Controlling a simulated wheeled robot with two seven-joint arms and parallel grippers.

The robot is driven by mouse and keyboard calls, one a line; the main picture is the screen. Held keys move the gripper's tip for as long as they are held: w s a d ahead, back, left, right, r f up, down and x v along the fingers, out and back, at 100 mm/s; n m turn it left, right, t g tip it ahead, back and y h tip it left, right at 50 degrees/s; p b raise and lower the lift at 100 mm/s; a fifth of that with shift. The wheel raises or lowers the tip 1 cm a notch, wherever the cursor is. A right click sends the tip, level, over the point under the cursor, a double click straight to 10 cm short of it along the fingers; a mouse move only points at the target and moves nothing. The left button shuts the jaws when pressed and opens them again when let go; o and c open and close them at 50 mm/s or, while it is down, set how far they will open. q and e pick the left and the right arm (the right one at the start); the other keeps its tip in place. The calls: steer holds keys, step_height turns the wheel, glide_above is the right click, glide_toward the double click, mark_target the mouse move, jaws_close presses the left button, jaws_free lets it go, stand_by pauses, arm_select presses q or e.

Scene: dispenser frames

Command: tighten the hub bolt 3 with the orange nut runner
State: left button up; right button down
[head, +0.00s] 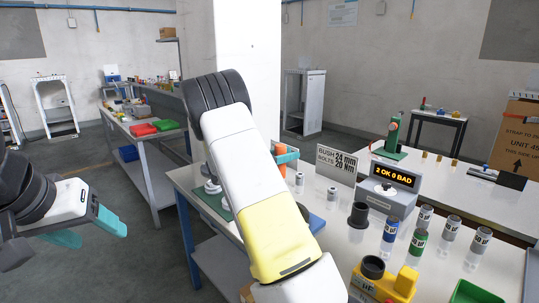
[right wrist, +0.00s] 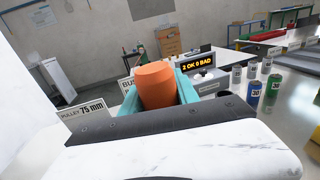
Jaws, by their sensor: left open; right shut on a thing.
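The orange nut runner (right wrist: 156,86) stands between the teal fingers of my right gripper (right wrist: 158,92) in the right wrist view. In the head view a bit of its orange body (head: 281,168) shows beside my right gripper (head: 285,155), which is shut on it above the workbench. My right arm covers much of the scene there. The hub and bolt 3 cannot be made out. A counter display (head: 393,176) reads "2 OK 0 BAD". My left gripper (head: 92,230) is open and empty, left of the bench over the floor.
A sign (head: 337,164) reads "BUSH 24 mm, BOLTS 20 Nm". Several labelled cylinders, including a blue one (head: 391,229) and a green one (head: 418,242), stand on the right. A yellow device (head: 404,284) sits at the front. A white stacked part (head: 211,184) stands at the bench's left end.

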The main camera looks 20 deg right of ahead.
steer(key=shift+f, duration=1.15)
stand_by(1.2)
steer(key=shift+s+a+f, duration=0.1)
steer(key=shift+f, duration=0.3)
stand_by(1.8)
step_height(320, 180, up, 7)
steer(key=shift+f, duration=0.2)
stand_by(0.6)
